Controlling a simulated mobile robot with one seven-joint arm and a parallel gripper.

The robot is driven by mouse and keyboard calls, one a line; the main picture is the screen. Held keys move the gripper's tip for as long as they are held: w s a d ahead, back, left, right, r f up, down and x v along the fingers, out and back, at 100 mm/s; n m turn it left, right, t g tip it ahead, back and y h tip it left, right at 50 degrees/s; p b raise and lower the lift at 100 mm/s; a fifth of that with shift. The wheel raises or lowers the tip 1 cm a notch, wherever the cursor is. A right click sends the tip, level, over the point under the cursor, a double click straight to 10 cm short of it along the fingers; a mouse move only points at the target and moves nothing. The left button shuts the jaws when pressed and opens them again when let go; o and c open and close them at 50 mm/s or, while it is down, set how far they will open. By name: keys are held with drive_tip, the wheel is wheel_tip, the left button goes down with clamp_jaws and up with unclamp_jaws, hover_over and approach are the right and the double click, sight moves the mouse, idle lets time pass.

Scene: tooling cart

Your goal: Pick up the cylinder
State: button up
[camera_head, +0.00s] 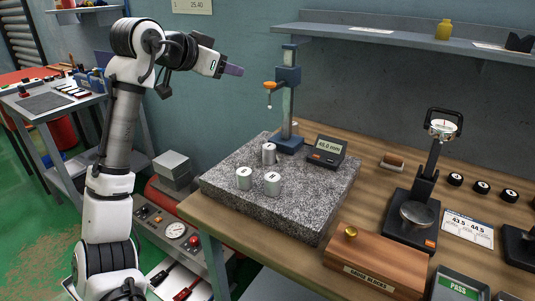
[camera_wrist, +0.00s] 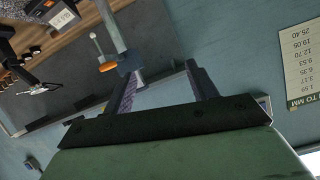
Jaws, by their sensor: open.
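Three short grey metal cylinders stand upright on a speckled granite plate (camera_head: 315,205) in the head view. One cylinder (camera_head: 269,154) is at the back, one (camera_head: 244,179) at the front left, and one (camera_head: 272,185) at the front right. The two front ones have pale tops with small dark marks. My gripper (camera_head: 236,70) is raised to the upper left of the plate, well apart from the cylinders. In the wrist view my gripper (camera_wrist: 163,84) has its two fingers spread, with nothing between them. No cylinder can be made out in the wrist view.
A blue gauge stand (camera_head: 288,100) rises at the plate's back, beside a digital readout (camera_head: 326,151). A wooden gauge-block box (camera_head: 375,262) and a dial gauge stand (camera_head: 425,190) are to the right. A shelf (camera_head: 400,38) hangs above the bench.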

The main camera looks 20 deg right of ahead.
drive_tip(key=s+d+f+m+g+y+b, duration=0.25)
drive_tip(key=s+f+g+y, duration=0.2)
drive_tip(key=f+g, duration=0.35)
drive_tip(key=t+p, duration=0.1)
approach(269, 146)
drive_tip(key=x, duration=0.4)
drive_tip(key=shift+w+d+f, duration=0.1)
drive_tip(key=shift+f, duration=0.3)
drive_tip(key=shift+p+x, duration=0.35)
drive_tip(key=shift+x, duration=2.35)
drive_tip(key=shift+d+r, duration=0.1)
drive_tip(key=c, duration=1.1)
